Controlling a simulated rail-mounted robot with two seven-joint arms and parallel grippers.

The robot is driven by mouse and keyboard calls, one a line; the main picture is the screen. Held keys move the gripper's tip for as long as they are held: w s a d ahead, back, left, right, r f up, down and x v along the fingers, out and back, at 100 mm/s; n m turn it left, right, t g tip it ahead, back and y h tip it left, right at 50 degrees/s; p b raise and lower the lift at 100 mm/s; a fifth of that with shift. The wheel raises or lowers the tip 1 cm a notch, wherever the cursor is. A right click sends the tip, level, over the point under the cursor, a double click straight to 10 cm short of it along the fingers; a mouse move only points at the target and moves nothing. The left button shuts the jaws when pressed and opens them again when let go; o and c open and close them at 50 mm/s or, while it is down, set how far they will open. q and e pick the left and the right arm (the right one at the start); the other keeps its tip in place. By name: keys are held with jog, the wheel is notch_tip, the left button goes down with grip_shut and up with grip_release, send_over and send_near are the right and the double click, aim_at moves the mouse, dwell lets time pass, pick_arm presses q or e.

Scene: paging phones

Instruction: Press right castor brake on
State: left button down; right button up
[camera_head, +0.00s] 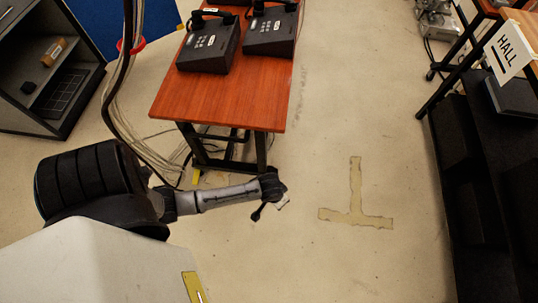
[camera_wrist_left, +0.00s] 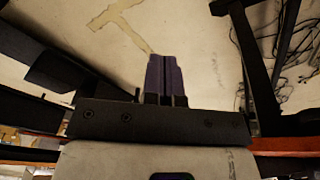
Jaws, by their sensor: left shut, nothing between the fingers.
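The wooden-topped table (camera_head: 222,92) stands on dark legs in the head view. Its near right leg (camera_head: 262,150) goes down close to my left wrist. I cannot make out a castor or a brake pedal for certain; the leg bottoms are small and partly behind my arm. My left gripper (camera_head: 257,213) is low over the floor, just in front of the table's near end. In the left wrist view its fingers (camera_wrist_left: 166,78) are shut together and empty. A dark leg (camera_wrist_left: 260,60) rises right of them, apart from the fingertips. My right gripper is not in view.
Two black paging phones (camera_head: 208,45) (camera_head: 270,30) sit on the table. Loose cables (camera_head: 150,140) hang and lie to its left. A dark shelf unit (camera_head: 480,180) with a HALL sign (camera_head: 508,50) stands right. Open floor with T-shaped tape (camera_head: 355,215) lies between.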

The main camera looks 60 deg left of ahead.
pick_arm(q)
jog(key=w+a+f+n+b, duration=0.2)
jog(key=a+f+b, duration=0.4)
jog(key=f, duration=0.8)
jog(key=w+a+f+n+y+b, duration=0.1)
jog(key=w+a+f+n+b, duration=0.1)
jog(key=a+f+b, duration=0.5)
jog(key=w+a+f+n+g+y+b, duration=0.1)
jog(key=w+a+f+n+b, duration=0.2)
jog(key=a+f+b, duration=0.4)
jog(key=shift+f+n+b, duration=0.8)
jog(key=shift+f+b, duration=3.9)
jog(key=shift+f, duration=2.3)
jog(key=f+b, duration=0.3)
jog(key=f, duration=0.1)
jog(key=a+f+b, duration=0.1)
jog(key=f+b, duration=0.2)
jog(key=b, duration=0.1)
jog(key=w+f+b, duration=0.1)
jog(key=f+b, duration=0.3)
jog(key=shift+a+f, duration=0.15)
jog(key=shift+f, duration=0.2)
jog(key=shift+s+d+f+b, duration=0.15)
jog(key=shift+f+b, duration=0.25)
jog(key=shift+f, duration=0.15)
jog(key=shift+s+d+f+b, duration=0.1)
jog(key=shift+f+b, duration=0.3)
jog(key=shift+f, duration=0.1)
jog(key=shift+s, duration=0.1)
